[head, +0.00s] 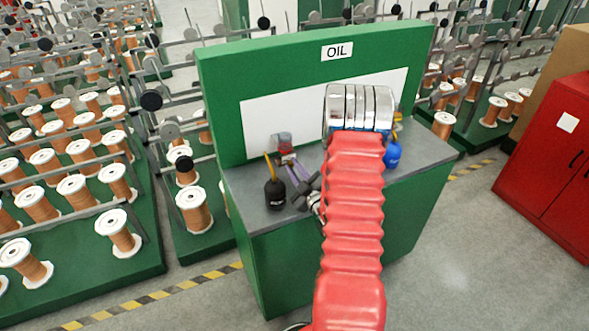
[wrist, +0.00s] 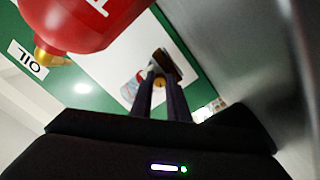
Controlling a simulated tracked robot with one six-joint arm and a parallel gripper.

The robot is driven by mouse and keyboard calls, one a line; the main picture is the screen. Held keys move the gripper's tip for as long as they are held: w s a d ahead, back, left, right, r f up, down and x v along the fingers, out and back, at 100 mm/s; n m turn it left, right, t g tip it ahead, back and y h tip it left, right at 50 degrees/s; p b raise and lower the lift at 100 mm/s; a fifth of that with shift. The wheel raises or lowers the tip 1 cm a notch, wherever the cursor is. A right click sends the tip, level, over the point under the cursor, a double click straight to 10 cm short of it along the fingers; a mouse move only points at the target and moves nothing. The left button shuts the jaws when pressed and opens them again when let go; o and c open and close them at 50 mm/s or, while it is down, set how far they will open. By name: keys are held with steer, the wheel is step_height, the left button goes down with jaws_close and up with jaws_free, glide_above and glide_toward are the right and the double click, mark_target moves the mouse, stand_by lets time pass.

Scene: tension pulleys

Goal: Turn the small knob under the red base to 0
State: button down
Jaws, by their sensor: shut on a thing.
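The red base (head: 285,150) is the lower part of a small fitting with a greyish top, standing in front of the white panel on the bench. In the wrist view, a pale and red piece (wrist: 131,92), probably the same fitting, shows just left of the fingers. My gripper (head: 290,163) reaches up to it from the lower right; its dark fingers also show in the wrist view (wrist: 162,77). They are shut on a small yellowish knob (wrist: 160,83), mostly hidden between them. The knob's marks and setting cannot be read.
A black oil can (head: 275,192) with a yellow spout stands left of my gripper. A blue container (head: 393,154) stands on the bench's right. A large red container (wrist: 80,22) with a brass end is close in the wrist view. My red arm hides the bench's middle.

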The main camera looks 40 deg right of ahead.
steer(key=shift+a+f, duration=0.1)
steer(key=shift+a, duration=0.05)
steer(key=c, duration=1.7)
jaws_free()
steer(key=v, duration=1.3)
steer(key=shift+s+a, duration=0.1)
steer(key=shift+s, duration=0.3)
